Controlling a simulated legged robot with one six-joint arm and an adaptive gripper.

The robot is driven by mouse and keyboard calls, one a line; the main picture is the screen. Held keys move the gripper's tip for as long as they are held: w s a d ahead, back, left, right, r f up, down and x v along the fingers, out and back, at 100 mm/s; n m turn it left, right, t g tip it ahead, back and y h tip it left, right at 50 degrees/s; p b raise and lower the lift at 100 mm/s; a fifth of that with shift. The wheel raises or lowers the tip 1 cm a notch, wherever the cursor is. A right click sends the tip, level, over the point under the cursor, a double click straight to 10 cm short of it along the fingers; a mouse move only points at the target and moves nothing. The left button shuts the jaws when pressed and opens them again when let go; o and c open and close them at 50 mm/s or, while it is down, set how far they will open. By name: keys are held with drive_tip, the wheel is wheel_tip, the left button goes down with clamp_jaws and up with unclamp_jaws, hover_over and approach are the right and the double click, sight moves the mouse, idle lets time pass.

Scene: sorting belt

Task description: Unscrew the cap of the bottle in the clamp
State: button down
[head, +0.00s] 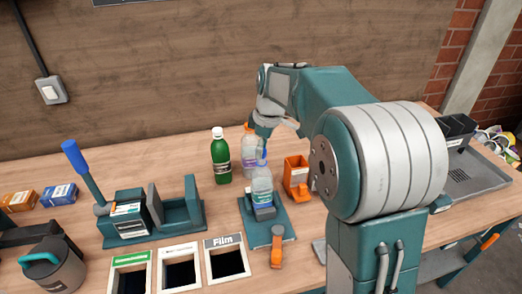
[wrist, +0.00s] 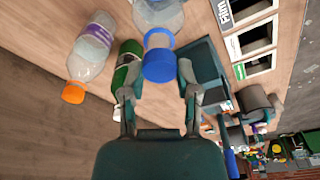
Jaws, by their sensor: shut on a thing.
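A clear bottle (head: 262,186) with a pale label stands upright in the clamp (head: 264,213), which sits on a teal base plate. A blue cap (wrist: 159,66) is at its top end, and the bottle's clear body (wrist: 160,14) shows beyond it at the top of the wrist view. My gripper (wrist: 161,68) is shut on the blue cap, one finger on each side. In the head view my gripper (head: 262,152) points down above the bottle, and my arm partly hides the area behind. I cannot tell whether the cap is still seated on the neck.
A green bottle (head: 221,158) and a clear bottle with an orange cap (head: 249,152) stand behind the clamp. An orange container (head: 296,172) is close on the right. Bins, one marked Film (head: 224,241), lie front left. A teal fixture (head: 182,215) stands left.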

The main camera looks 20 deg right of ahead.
drive_tip(key=shift+r, duration=0.2)
drive_tip(key=shift+r, duration=2.5)
